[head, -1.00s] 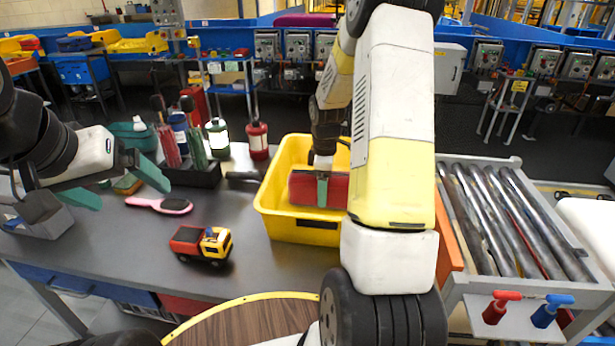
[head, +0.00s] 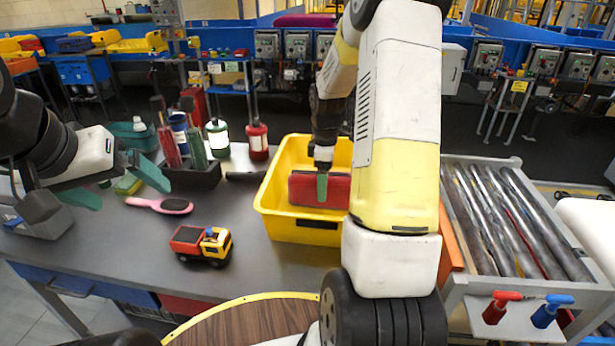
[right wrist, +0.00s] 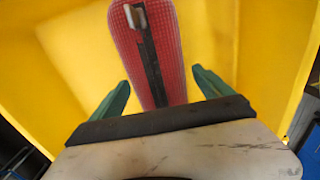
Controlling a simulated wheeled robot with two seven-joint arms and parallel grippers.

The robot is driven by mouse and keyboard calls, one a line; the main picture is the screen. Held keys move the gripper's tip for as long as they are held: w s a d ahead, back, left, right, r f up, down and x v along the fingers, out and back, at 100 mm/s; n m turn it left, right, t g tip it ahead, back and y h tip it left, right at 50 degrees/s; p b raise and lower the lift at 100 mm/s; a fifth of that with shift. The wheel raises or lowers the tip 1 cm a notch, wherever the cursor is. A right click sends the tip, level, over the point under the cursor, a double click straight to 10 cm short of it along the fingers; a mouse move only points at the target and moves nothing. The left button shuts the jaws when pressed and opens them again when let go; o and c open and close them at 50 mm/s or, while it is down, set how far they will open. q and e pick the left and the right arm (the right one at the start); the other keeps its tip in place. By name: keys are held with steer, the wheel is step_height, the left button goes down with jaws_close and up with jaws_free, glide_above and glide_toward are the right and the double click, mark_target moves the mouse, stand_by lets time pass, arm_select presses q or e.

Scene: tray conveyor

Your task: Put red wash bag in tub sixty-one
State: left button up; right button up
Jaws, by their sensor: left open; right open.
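The red wash bag (head: 337,190) is inside the yellow tub (head: 296,229), standing on its narrow edge. No number can be read on the tub. My right gripper (head: 322,187) reaches down into the tub at the bag. In the right wrist view its green fingers (right wrist: 160,92) are open, one on each side of the bag (right wrist: 158,50), with gaps showing between them and the red fabric. A dark zip with a pale pull runs along the bag. My left gripper (head: 115,188) is open and empty over the left of the table.
A toy truck (head: 201,244) and a pink hairbrush (head: 160,205) lie on the grey table left of the tub. A dark caddy (head: 192,174) with bottles stands behind them. A roller conveyor (head: 515,220) is at right. The table between truck and tub is clear.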

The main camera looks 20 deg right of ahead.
step_height(320, 180, up, 9)
steer(key=shift+r, duration=0.1)
steer(key=s+a+r+m+t, duration=0.2)
steer(key=s+a+r+m, duration=0.2)
steer(key=s, duration=0.3)
steer(key=s+a+r+m+t+y, duration=0.1)
steer(key=s+a+r+m, duration=0.3)
steer(key=s, duration=0.4)
steer(key=s+a+r+m+t+y, duration=0.1)
steer(key=s+a+r+m+t, duration=0.2)
steer(key=s, duration=0.4)
step_height(320, 180, up, 2)
steer(key=shift+s+a+r+m, duration=0.15)
steer(key=shift+s+a+m, duration=0.05)
steer(key=shift+a+m, duration=0.5)
